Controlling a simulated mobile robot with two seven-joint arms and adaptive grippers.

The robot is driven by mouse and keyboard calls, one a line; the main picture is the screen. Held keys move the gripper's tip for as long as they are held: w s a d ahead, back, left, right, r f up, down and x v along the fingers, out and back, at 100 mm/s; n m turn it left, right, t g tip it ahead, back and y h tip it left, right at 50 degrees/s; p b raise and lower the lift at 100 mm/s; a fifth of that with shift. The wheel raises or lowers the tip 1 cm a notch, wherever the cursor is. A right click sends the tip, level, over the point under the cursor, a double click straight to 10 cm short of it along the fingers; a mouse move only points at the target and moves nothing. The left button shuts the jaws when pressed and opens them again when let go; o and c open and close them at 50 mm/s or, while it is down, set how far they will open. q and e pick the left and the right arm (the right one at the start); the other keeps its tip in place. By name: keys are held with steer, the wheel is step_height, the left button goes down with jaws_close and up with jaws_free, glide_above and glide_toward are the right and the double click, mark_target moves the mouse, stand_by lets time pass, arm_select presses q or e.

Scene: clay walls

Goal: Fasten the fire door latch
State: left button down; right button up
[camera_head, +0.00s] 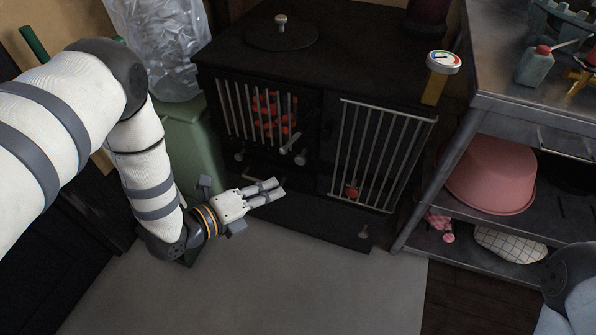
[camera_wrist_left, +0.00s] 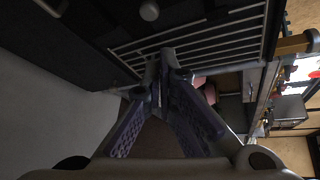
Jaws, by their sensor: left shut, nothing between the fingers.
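The black stove (camera_head: 270,55) stands ahead with two barred fronts. Red-orange coals glow behind the left barred fire door (camera_head: 235,110). A small pale lever, apparently the latch (camera_head: 292,144), sits slantwise at that door's lower right corner; I cannot tell whether it is engaged. My left gripper (camera_head: 281,187) is shut and empty, in front of the stove below the lever and apart from it in the picture. In the left wrist view its closed fingers (camera_wrist_left: 160,65) overlap a barred panel (camera_wrist_left: 200,45); contact cannot be judged. My right gripper is out of view.
The right barred panel (camera_head: 380,155) has a red piece near its bottom. A gauge (camera_head: 443,62) stands at the stove's right corner. A metal shelf unit (camera_head: 480,105) with a pink tub (camera_head: 490,175) is close on the right. A green bin (camera_head: 190,145) stands left. The grey floor mat (camera_head: 270,285) is clear.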

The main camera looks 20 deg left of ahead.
mark_target(300, 130)
arm_select(q)
steer(key=shift+w+r+m, duration=0.45)
steer(key=shift+m, duration=0.15)
steer(key=b+x, duration=0.2)
steer(key=x, duration=0.8)
steer(key=a+r, duration=0.1)
steer(key=w+a+r, duration=0.1)
steer(key=a, duration=0.1)
steer(key=shift+a+r, duration=0.1)
steer(key=shift+a, duration=0.05)
steer(key=shift+r, duration=0.1)
steer(key=shift+a+p, duration=0.2)
steer(key=shift+p, duration=0.35)
